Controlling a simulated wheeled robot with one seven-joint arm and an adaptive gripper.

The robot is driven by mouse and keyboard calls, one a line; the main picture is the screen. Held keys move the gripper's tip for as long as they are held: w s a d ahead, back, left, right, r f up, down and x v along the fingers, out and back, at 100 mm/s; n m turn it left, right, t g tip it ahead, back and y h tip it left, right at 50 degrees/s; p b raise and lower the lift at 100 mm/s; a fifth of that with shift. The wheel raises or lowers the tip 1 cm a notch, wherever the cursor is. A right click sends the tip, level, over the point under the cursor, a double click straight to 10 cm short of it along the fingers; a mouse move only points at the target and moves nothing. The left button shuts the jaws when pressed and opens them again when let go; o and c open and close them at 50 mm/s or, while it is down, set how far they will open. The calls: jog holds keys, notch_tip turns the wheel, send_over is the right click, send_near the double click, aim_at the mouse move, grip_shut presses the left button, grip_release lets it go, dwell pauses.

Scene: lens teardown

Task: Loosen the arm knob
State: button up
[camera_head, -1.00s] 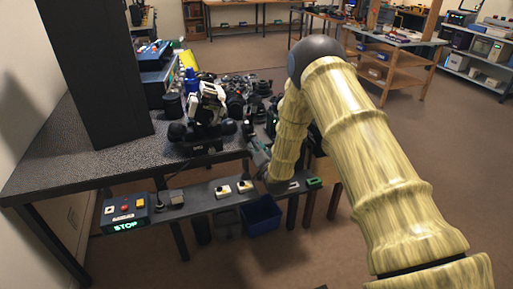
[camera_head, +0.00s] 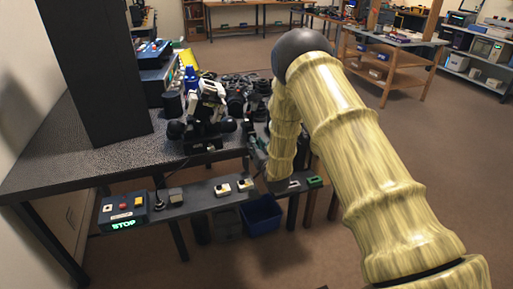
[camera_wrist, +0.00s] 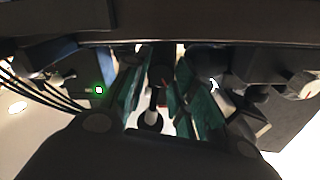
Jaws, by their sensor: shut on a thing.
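A black-and-white jointed device (camera_head: 208,103) stands near the front edge of the dark bench, with round black ends low on both sides. My gripper (camera_wrist: 156,98) shows in the wrist view with its green-padded fingers close together. A slim dark part, seemingly the arm knob (camera_wrist: 155,84), lies between the pads, and the gripper is shut on it. Its outline is dark, so its turn cannot be read. In the head view my forearm hides most of the gripper, which is at the device's right side.
A narrow shelf with a STOP box (camera_head: 124,212), small switches (camera_head: 222,189) and a green block (camera_head: 314,181) runs below the bench front. A blue bin (camera_head: 261,215) is beneath it. Clutter (camera_head: 240,92) crowds the bench behind my arm. A tall black column (camera_head: 95,70) stands left.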

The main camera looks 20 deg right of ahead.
jog(key=n+b, duration=0.2)
jog(key=n, duration=0.4)
jog(key=n+b, duration=0.2)
jog(key=n, duration=0.4)
jog(key=shift+a+f, duration=0.1)
jog(key=shift+a, duration=0.1)
jog(key=shift+n, duration=0.3)
jog(key=o, duration=1)
jog(key=shift+o, duration=0.2)
jog(key=shift+s, duration=0.1)
jog(key=s, duration=1.1)
jog(key=shift+s+d, duration=0.2)
jog(key=shift+s, duration=0.2)
